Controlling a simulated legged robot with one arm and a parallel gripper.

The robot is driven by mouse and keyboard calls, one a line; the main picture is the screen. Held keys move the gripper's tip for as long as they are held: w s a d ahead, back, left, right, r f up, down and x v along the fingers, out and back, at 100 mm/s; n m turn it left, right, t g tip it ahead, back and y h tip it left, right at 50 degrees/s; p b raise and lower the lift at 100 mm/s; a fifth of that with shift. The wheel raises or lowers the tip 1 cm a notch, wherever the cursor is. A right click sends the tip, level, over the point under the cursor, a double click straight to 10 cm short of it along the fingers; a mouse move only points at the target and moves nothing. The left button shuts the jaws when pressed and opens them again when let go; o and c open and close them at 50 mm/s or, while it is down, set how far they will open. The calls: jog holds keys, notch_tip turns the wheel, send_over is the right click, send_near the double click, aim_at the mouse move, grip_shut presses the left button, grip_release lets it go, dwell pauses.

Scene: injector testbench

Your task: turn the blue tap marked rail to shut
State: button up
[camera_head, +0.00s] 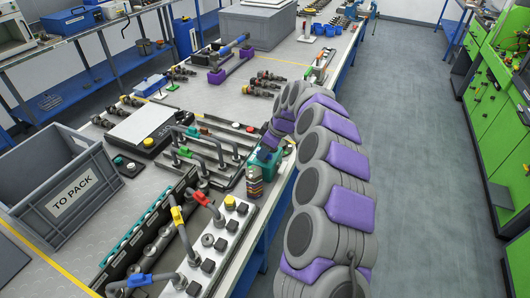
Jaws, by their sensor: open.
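A blue tap handle (139,280) sits on the pipework at the near end of the bench, at the bottom left. I cannot read a rail mark on it, and its exact turn angle is hard to tell. A yellow tap (178,216), a red tap (201,198) and a green tap (185,151) are on the pipes farther back. My gripper (264,154) points down at the right edge of the bench, over a teal box, well away from the blue handle. It is open; its fingertips are small and partly hidden.
A grey crate marked TO PACK (66,187) stands on the left. A teal box (261,166) is close under my gripper. A strip with dark knobs and a yellow button (230,203) runs along the near right edge. Metal pipes (215,152) rise mid-bench. The right floor is clear.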

jog(key=shift+f, duration=0.25)
jog(key=shift+d, duration=0.1)
jog(key=shift+d, duration=0.15)
jog(key=shift+c, duration=0.2)
jog(key=shift+a, duration=0.2)
grip_shut()
